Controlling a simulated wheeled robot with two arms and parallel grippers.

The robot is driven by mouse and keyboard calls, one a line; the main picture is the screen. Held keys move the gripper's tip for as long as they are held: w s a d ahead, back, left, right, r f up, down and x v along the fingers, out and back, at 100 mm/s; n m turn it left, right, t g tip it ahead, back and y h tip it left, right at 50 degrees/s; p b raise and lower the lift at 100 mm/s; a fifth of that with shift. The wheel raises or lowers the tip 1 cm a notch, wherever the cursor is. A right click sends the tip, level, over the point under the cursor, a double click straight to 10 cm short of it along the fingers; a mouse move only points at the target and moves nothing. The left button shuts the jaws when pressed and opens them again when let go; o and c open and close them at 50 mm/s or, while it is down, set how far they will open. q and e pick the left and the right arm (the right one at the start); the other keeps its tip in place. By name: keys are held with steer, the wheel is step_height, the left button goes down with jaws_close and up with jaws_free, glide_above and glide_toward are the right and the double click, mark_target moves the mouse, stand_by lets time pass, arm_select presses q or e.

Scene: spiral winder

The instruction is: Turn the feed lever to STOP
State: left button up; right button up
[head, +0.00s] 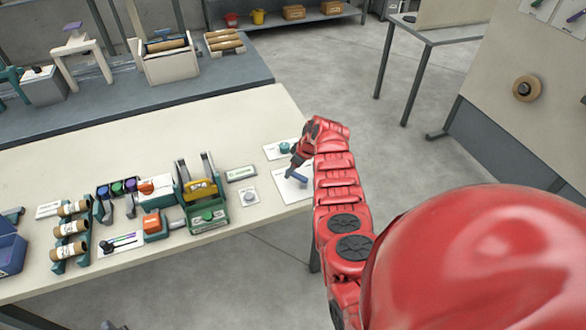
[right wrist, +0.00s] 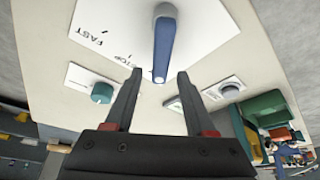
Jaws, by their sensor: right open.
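The feed lever (head: 297,176) is a blue bar on a white label plate (head: 290,190) near the right end of the table. In the right wrist view the blue lever (right wrist: 165,45) turns on a grey hub, and its free end points toward my gripper. The plate reads FAST at left, with a partly hidden STOP mark beside it; the lever's end lies to the right of that mark. My right gripper (right wrist: 159,76) is open, its fingers on either side of the lever's end, with gaps showing. In the head view my right gripper (head: 299,160) is partly hidden by my arm. My left gripper is not seen.
A teal knob (right wrist: 102,92) on a white plate and a grey round button (right wrist: 230,88) flank the lever plate. The green winder unit (head: 208,215) stands further left, with spools (head: 72,227) beyond it. The table's right edge is close to the lever.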

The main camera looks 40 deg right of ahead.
steer(key=shift+f, duration=0.15)
steer(key=shift+c, duration=0.3)
jaws_close()
stand_by(1.1)
